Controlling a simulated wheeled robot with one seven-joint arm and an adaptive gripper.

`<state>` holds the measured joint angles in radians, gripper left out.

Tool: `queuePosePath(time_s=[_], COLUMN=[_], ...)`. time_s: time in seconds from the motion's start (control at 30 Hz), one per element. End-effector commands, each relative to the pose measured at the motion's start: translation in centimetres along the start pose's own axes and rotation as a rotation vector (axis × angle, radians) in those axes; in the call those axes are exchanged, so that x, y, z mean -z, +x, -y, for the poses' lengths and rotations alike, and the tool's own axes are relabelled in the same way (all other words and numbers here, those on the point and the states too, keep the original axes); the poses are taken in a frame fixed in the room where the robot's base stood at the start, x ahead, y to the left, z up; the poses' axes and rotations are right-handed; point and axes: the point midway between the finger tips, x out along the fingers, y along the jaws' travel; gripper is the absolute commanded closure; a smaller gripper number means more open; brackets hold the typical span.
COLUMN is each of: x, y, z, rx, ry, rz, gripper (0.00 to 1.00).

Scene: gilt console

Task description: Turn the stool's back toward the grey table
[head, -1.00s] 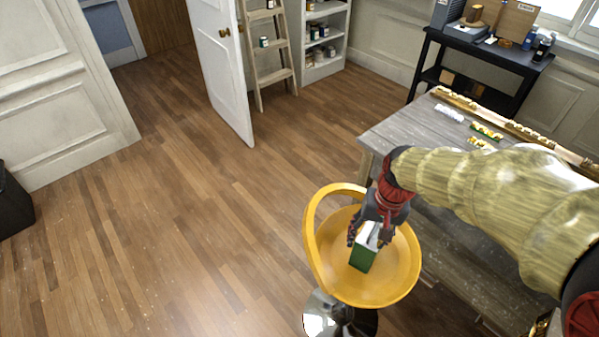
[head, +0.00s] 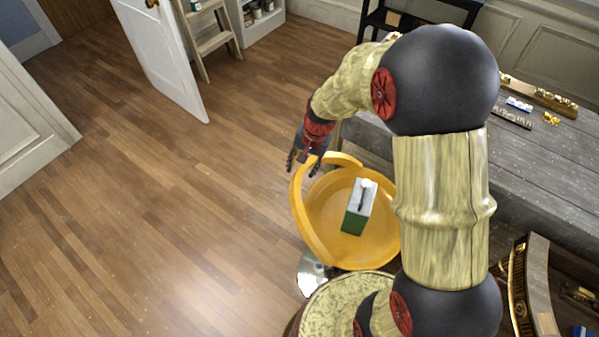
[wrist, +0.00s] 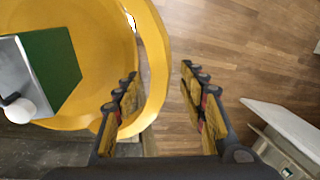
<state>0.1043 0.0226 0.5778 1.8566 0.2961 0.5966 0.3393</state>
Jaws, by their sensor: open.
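The yellow stool (head: 325,215) stands beside the grey table (head: 540,160). Its curved back band (head: 300,215) is on the left side of the seat, facing away from the table. My gripper (head: 306,163) is open at the upper left part of the back band. In the wrist view, the back band (wrist: 156,70) passes between my gripper's spread fingers (wrist: 160,90), closer to the left ones. The carton (wrist: 52,65) shows at the left there. I cannot tell whether a finger touches the band.
Open wooden floor (head: 180,200) lies left of the stool. A white door (head: 165,60) and a wooden ladder (head: 212,35) stand at the back. A gilt-trimmed piece of furniture (head: 520,285) is at the lower right. My arm crosses in front of the table.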

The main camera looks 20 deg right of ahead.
Motion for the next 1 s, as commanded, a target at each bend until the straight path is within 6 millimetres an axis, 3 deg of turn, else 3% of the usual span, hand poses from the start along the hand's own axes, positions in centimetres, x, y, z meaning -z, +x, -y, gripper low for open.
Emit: queuePosePath(time_s=[0.1, 0.23, 0.6, 1.0], x=[-0.1, -0.1, 0.0, 0.0], y=[1.9, 3.0, 3.4, 3.4], z=[-0.1, -0.1, 0.0, 0.0], rx=[-0.002, -0.001, -0.001, -0.001], ry=[0.0, -0.001, -0.001, -0.001], rz=[0.003, 0.001, 0.0, 0.0], gripper=[0.58, 0.58, 0.59, 0.81])
